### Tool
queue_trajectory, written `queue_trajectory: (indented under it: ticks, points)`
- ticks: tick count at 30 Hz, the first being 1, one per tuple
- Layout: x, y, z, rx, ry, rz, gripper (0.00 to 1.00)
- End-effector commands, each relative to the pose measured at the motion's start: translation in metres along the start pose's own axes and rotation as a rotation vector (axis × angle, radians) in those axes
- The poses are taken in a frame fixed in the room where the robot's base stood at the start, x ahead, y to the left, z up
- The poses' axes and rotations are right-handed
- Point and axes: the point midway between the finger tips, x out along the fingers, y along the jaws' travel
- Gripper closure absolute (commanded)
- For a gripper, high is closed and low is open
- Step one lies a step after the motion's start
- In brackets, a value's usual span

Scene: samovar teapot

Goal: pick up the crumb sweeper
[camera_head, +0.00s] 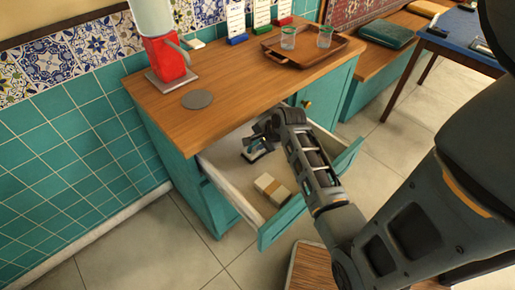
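An open drawer (222,177) juts from the teal cabinet. In it, toward the front, lies a small beige and brown block (272,188). Deeper in the drawer is a small dark item with a pale part (258,153), just under the end of my arm. I cannot tell for sure which of these is the crumb sweeper. My gripper (257,143) points down into the drawer, behind the beige block and over or at the dark item. Its fingers are too small and dark to tell whether they are open, shut or touching anything.
The wooden counter (217,75) overhangs the drawer's back. On it stand a red samovar-like appliance (167,58), a grey disc (197,98) and a tray (313,58) with two glasses. The teal drawer front (300,205) is near my forearm. A wooden stool-like top (305,268) is below.

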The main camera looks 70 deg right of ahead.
Motion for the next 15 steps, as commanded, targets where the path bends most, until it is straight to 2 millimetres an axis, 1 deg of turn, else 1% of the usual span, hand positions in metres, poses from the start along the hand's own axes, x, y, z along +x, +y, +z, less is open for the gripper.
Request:
queue_trajectory:
  ticks: [3,12,15]
  points:
    - [-0.0003,-0.0001,0.0,0.0,0.0,0.0,0.73]
    - [-0.0005,0.0001,0.0,0.0,0.0,0.0,1.0]
    - [-0.0005,0.0001,0.0,0.0,0.0,0.0,1.0]
